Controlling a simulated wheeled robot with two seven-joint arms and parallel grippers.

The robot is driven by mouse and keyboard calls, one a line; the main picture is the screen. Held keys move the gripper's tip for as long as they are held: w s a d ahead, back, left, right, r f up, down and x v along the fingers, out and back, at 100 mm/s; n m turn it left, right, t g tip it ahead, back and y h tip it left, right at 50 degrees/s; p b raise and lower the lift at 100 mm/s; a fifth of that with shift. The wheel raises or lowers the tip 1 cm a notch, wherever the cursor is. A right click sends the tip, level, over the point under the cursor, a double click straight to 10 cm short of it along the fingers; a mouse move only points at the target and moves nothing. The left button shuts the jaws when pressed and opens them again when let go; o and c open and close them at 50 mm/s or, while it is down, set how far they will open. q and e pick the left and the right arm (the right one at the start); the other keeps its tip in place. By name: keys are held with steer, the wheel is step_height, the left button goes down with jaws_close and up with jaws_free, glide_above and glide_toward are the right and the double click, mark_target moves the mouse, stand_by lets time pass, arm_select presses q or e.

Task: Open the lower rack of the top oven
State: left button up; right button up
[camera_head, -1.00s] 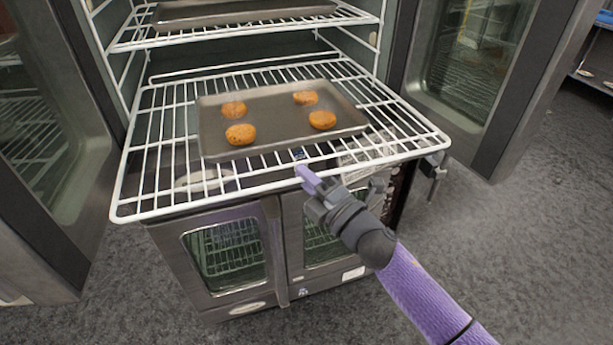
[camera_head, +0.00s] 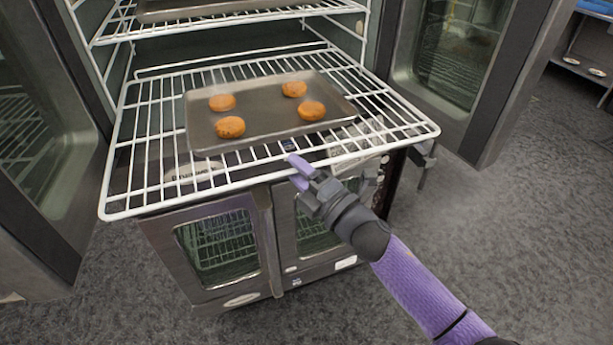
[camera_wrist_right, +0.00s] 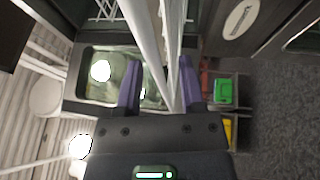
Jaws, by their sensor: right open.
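The lower rack (camera_head: 150,185) of the top oven is a white wire rack, pulled far out toward me in the head view. A metal baking tray (camera_head: 265,115) with several round orange-brown pieces of food lies on it. My right gripper (camera_head: 297,170) is at the rack's front bar, near its middle. In the right wrist view my right gripper (camera_wrist_right: 160,92) has its purple fingers apart, with white rack bars (camera_wrist_right: 150,50) running between and past them. I cannot tell whether the fingers touch the bar. My left gripper is not in view.
An upper rack (camera_head: 225,24) with another tray is further inside the oven. The oven doors stand open at left (camera_head: 45,170) and right (camera_head: 450,60). A lower oven (camera_head: 215,250) with shut glass doors is underneath. Grey floor (camera_head: 510,220) is clear at the right.

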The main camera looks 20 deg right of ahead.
steer(key=b+v, duration=0.1)
steer(key=v, duration=0.8)
steer(key=shift+s, duration=0.2)
steer(key=shift+d+f, duration=0.1)
steer(key=s+d+f+m+g+h+b, duration=0.25)
steer(key=f+m, duration=0.25)
steer(key=f, duration=0.7)
steer(key=s+d+f+m+g+h+b, duration=0.1)
steer(key=s+f+m+g+h+b, duration=0.2)
steer(key=f, duration=0.8)
steer(key=s+d+f+m+g+h+b, duration=0.1)
steer(key=s+f+m+g+h, duration=0.15)
steer(key=f+m, duration=0.65)
steer(key=s+a+f+m+g+b, duration=0.1)
steer(key=s+f+g, duration=0.3)
steer(key=s+f, duration=0.6)
steer(key=s+a+f+m+g+b, duration=0.2)
steer(key=s+f+g, duration=0.3)
steer(key=s+f, duration=0.4)
steer(key=s+a+m, duration=0.1)
steer(key=s, duration=0.6)
steer(key=shift+s+f+g+h, duration=0.3)
steer(key=shift+f, duration=0.1)
